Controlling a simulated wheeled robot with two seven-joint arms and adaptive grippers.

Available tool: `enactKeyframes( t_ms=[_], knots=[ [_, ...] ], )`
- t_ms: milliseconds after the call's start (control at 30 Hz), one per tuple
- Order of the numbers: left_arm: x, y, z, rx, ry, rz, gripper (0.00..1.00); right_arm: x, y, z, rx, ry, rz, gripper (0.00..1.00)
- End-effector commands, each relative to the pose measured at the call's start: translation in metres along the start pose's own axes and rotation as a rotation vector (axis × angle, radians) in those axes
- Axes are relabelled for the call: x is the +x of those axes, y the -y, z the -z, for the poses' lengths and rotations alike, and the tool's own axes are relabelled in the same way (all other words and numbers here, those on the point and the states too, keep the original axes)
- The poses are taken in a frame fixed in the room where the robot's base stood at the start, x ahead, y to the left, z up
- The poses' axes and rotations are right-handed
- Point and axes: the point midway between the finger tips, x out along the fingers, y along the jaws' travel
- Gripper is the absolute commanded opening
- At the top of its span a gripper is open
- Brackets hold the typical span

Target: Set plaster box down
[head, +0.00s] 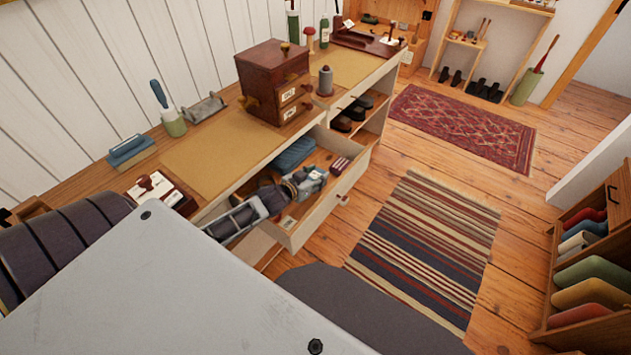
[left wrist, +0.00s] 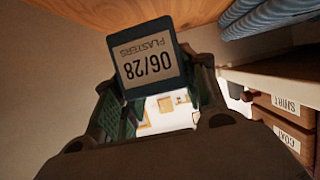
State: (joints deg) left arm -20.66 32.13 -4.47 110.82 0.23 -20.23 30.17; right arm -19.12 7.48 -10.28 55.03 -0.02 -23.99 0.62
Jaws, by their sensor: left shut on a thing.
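The plaster box (left wrist: 151,66) is small and dark blue, with a pale label reading "06/28 PLASTERS" upside down in the left wrist view. My left gripper (left wrist: 158,82) is shut on it, with one finger on each side. In the head view my left gripper (head: 305,182) is in or just over the open drawer (head: 312,213) of the long bench. The plaster box cannot be made out clearly there, and I cannot tell if it touches the drawer floor. My right gripper is not in view.
A wooden box with small labelled drawers (head: 272,80) stands on the bench top above. The tan mat (head: 215,150) has bare room.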

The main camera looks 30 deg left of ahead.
Motion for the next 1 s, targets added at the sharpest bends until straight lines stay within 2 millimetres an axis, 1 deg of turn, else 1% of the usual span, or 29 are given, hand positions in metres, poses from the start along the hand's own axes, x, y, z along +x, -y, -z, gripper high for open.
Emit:
enactKeyframes(
  t_ms=[33,100,200,300,700,1000],
  knots=[
    [0.003,0.000,-0.007,-0.002,0.002,0.001,0.18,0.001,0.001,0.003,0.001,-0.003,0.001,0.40],
    [0.006,0.000,-0.013,-0.002,0.001,0.000,0.18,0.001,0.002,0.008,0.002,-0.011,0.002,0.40],
    [0.008,0.000,-0.019,-0.001,0.000,0.001,0.18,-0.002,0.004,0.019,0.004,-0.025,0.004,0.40],
    [0.008,0.000,-0.020,-0.001,0.000,0.001,0.18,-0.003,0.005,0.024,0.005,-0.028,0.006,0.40],
    [0.009,0.000,-0.022,-0.001,0.000,0.000,0.18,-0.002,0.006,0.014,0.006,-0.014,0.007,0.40],
    [0.011,0.000,-0.027,-0.001,-0.001,0.000,0.18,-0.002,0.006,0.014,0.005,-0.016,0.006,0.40]
  ],
)
